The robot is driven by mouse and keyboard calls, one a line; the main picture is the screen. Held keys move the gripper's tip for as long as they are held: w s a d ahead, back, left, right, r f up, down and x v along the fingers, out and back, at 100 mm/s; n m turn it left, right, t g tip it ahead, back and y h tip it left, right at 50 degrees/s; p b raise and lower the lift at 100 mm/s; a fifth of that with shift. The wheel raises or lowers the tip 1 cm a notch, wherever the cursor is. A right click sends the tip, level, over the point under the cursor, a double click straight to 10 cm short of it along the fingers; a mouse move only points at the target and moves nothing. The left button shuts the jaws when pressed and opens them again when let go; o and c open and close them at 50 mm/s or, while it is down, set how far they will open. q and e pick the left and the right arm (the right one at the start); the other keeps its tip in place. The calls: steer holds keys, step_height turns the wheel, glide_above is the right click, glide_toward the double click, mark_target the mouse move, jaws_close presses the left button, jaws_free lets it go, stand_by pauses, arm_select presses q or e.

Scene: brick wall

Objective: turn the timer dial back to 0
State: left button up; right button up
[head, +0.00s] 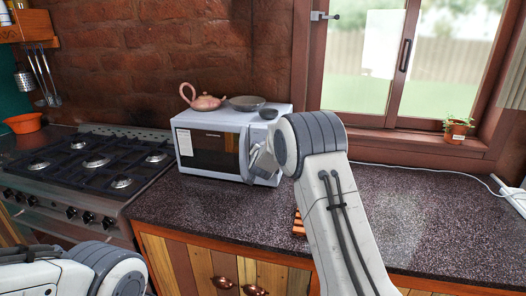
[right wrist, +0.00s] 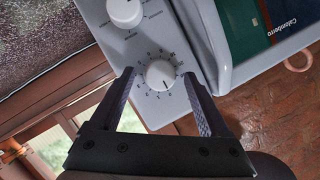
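The white microwave (head: 210,137) stands on the counter in the head view. The round white timer dial (right wrist: 160,75) is on its control panel, with printed marks around it; its small dark pointer mark is toward the lower right in the right wrist view. A second white dial (right wrist: 125,12) is on the same panel. My right gripper (right wrist: 157,73) is open, with one fingertip on each side of the timer dial; I cannot tell whether they touch it. In the head view my right arm hides most of the panel. My left gripper is out of view; only part of its arm shows.
A pink teapot (head: 204,101) and two dark bowls, one larger (head: 246,103) and one small (head: 268,114), sit on the microwave. A gas stove (head: 88,165) is to its left. The dark counter (head: 190,210) in front is clear. A potted plant (head: 456,128) stands by the window.

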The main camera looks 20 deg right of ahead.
steer(key=shift+s, duration=0.1)
steer(key=b+v, duration=0.2)
steer(key=v, duration=0.8)
steer(key=shift+s+r, duration=0.1)
steer(key=shift+s, duration=0.05)
